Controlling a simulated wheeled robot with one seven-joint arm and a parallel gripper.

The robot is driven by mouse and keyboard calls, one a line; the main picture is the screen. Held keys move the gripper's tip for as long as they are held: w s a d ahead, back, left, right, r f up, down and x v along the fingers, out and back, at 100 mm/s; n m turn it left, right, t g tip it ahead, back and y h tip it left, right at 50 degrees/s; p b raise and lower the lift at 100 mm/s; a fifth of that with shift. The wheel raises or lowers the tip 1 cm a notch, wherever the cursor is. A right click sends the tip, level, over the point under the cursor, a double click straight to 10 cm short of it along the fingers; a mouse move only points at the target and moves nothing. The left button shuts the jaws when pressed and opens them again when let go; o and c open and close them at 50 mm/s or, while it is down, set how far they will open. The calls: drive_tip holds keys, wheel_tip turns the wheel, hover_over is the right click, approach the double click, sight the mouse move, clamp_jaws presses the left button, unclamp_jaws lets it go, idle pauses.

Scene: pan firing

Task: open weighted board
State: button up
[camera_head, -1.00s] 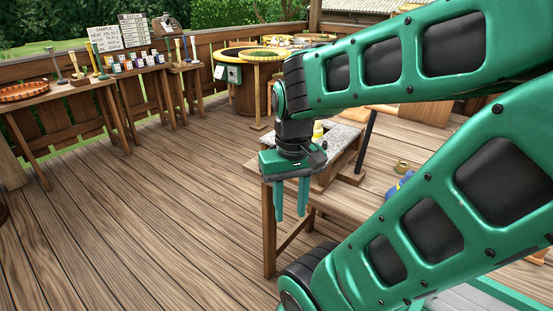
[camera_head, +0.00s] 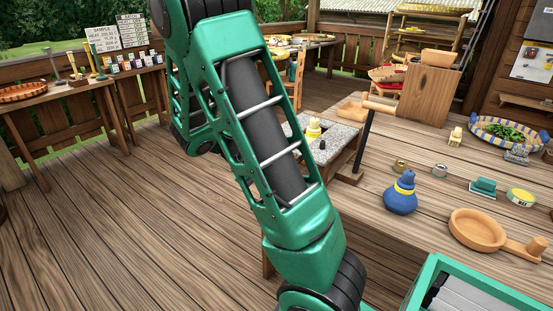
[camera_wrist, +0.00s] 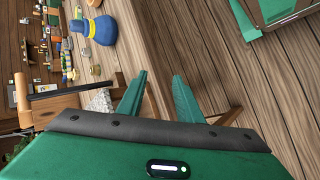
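In the head view, an upright wooden board or block (camera_head: 430,95) stands at the back of the bench. I cannot tell whether it is the weighted board. A black post with a wooden crossbar (camera_head: 378,104) stands in front of it; the post (camera_wrist: 58,88) also shows at the left of the wrist view. My gripper is hidden behind my green arm in the head view. In the wrist view my gripper (camera_wrist: 162,78) is open, its two green fingers apart with nothing between them. It is near the bench edge, apart from the board and the post.
A blue bottle (camera_head: 400,196) with a yellow band and a round wooden pan (camera_head: 476,230) stand on the bench. A patterned basket (camera_head: 508,128) is at the right. The deck at left is clear.

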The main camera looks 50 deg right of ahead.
drive_tip(key=w+a+n+h, duration=0.2)
drive_tip(key=w+n+h, duration=0.1)
drive_tip(key=w+h, duration=0.95)
drive_tip(key=x, duration=0.7)
drive_tip(key=w+x, duration=0.1)
drive_tip(key=x, duration=0.3)
drive_tip(key=shift+d, duration=0.15)
clamp_jaws()
